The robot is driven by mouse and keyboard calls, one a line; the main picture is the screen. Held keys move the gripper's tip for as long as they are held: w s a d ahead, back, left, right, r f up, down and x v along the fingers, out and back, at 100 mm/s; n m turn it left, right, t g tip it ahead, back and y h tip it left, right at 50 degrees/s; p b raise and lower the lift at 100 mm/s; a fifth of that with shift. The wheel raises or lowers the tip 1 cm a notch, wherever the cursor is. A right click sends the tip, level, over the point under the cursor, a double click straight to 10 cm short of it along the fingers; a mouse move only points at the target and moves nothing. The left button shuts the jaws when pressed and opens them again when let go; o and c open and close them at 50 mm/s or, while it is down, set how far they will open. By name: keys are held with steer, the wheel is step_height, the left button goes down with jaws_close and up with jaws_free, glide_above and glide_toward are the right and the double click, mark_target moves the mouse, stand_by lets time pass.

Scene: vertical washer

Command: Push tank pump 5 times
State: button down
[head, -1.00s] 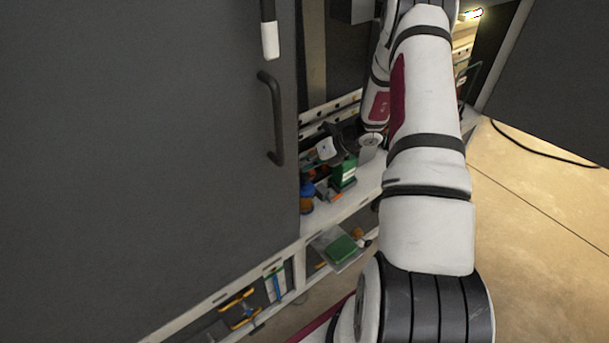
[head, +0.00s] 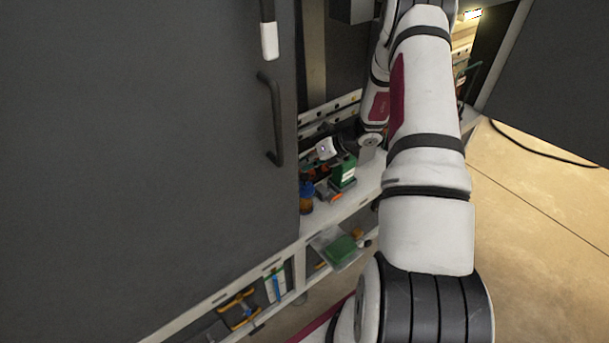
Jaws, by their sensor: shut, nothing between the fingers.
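I cannot tell for sure whether this is the tank pump. A green box (head: 343,174) stands just right of the gripper. The fingertips are too small to show contact.
A large grey door (head: 150,150) with a black handle (head: 273,118) fills the left side. The white shelf (head: 345,206) holds small items; a lower shelf has a green-topped tray (head: 340,249) and tools. Open floor (head: 540,240) lies right, with a black cable (head: 545,150).

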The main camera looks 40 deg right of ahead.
mark_target(306, 173)
steer(key=shift+f, duration=0.1)
steer(key=shift+f+b, duration=0.3)
steer(key=shift+f, duration=0.05)
steer(key=shift+f+b, duration=0.7)
steer(key=shift+f, duration=0.5)
stand_by(1.4)
steer(key=shift+r, duration=0.1)
steer(key=shift+r+p, duration=0.6)
steer(key=shift+r, duration=0.95)
steer(key=shift+r+p, duration=1)
steer(key=shift+r, duration=1.55)
